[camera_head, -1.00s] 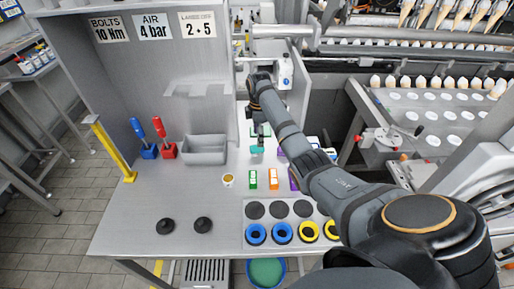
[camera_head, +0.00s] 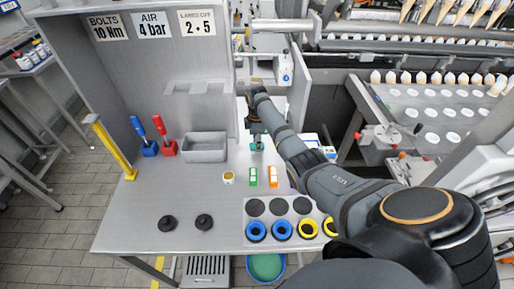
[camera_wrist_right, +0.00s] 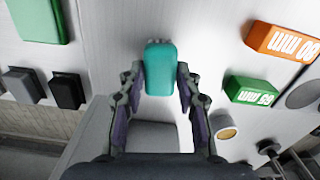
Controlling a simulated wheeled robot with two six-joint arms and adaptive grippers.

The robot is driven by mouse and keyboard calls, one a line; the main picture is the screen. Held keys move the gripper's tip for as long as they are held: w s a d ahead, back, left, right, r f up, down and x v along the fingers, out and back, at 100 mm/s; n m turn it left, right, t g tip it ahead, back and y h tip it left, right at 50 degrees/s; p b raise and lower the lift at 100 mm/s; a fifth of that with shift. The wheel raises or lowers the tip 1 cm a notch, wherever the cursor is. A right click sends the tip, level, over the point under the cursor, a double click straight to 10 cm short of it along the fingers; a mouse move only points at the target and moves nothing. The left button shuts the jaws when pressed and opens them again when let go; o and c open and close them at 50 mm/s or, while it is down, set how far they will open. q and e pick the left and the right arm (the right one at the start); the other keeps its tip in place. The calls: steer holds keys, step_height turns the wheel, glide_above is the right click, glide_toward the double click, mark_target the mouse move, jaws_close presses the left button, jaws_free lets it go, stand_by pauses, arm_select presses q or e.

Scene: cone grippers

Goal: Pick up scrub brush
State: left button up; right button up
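The scrub brush, which I take to be the small teal block (camera_wrist_right: 160,68), lies on the grey worktop in the right wrist view. It also shows as a small teal patch (camera_head: 257,146) below the right gripper in the head view. My right gripper (camera_wrist_right: 159,70) has one finger on each side of the block, near its sides. Narrow gaps seem to show between fingers and block, so it looks open around it. In the head view the right gripper (camera_head: 256,131) is small and partly hidden by its arm. My left gripper is not in view.
A green block (camera_head: 253,177) and an orange block (camera_head: 272,177) lie close in front, with a small cup (camera_head: 228,178) beside them. A grey bin (camera_head: 205,147) stands to the left. A rack of rings (camera_head: 283,229) is nearer.

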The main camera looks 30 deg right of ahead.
steer(key=c, duration=0.4)
steer(key=shift+r, duration=0.3)
step_height(320, 180, up, 3)
steer(key=shift+s+f+b, duration=0.1)
steer(key=shift+f+b, duration=0.05)
steer(key=shift+b, duration=0.55)
steer(key=s+a+r+p, duration=0.5)
steer(key=s+r+p, duration=0.4)
steer(key=s, duration=0.3)
steer(key=shift+s+r+p, duration=0.3)
steer(key=shift+s+p, duration=0.1)
steer(key=shift+p, duration=0.1)
steer(key=shift+a, duration=0.1)
